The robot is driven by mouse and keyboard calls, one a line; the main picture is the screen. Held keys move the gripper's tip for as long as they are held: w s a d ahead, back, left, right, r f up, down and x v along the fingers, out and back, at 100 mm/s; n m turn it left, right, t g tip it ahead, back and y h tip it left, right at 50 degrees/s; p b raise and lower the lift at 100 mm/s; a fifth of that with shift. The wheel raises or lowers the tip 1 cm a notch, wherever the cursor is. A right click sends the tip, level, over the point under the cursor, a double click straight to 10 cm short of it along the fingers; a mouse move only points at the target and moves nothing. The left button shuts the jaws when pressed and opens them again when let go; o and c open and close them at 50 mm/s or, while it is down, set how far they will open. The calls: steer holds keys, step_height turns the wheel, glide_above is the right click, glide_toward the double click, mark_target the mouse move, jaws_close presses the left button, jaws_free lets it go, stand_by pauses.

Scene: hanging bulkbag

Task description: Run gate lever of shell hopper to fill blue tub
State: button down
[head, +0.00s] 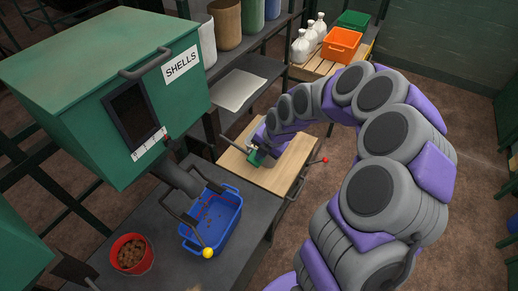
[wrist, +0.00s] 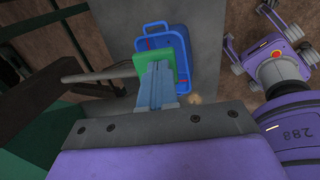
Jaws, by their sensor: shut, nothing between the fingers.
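The green shell hopper (head: 110,80), labelled SHELLS, stands at the left in the head view, with a dark window and a chute (head: 178,180) below. The blue tub (head: 228,222) sits on the grey bench below the chute, with a red dashed line inside; I see no shells in it. It also shows in the wrist view (wrist: 187,40). A dark lever with a yellow knob (head: 208,253) shows at the tub's near side; it appears to be the gate lever. My gripper (head: 256,158) is shut and empty, beyond the tub, above the wooden top, apart from the yellow knob.
A red bucket (head: 132,255) of brown pieces stands left of the tub. A wooden top (head: 285,178) has a red-knobbed rod (head: 323,160) at its side. Shelves with bins, white bottles (head: 302,45) and an orange crate (head: 340,44) stand behind. Open floor lies right.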

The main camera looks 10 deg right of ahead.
mark_target(261, 163)
step_height(261, 163, down, 3)
steer(key=shift+w+a+t+y+b, duration=0.1)
steer(key=shift+t+y+b, duration=0.5)
steer(key=shift+b, duration=0.35)
steer(key=shift+a+f+b, duration=0.25)
steer(key=shift+f+b, duration=0.1)
steer(key=shift+f+t+y, duration=0.1)
steer(key=shift+t+y, duration=0.3)
steer(key=shift+s+a+f, duration=0.15)
steer(key=shift+s+f, duration=0.1)
steer(key=shift+s, duration=0.1)
stand_by(1.0)
steer(key=shift+r, duration=0.15)
stand_by(4.1)
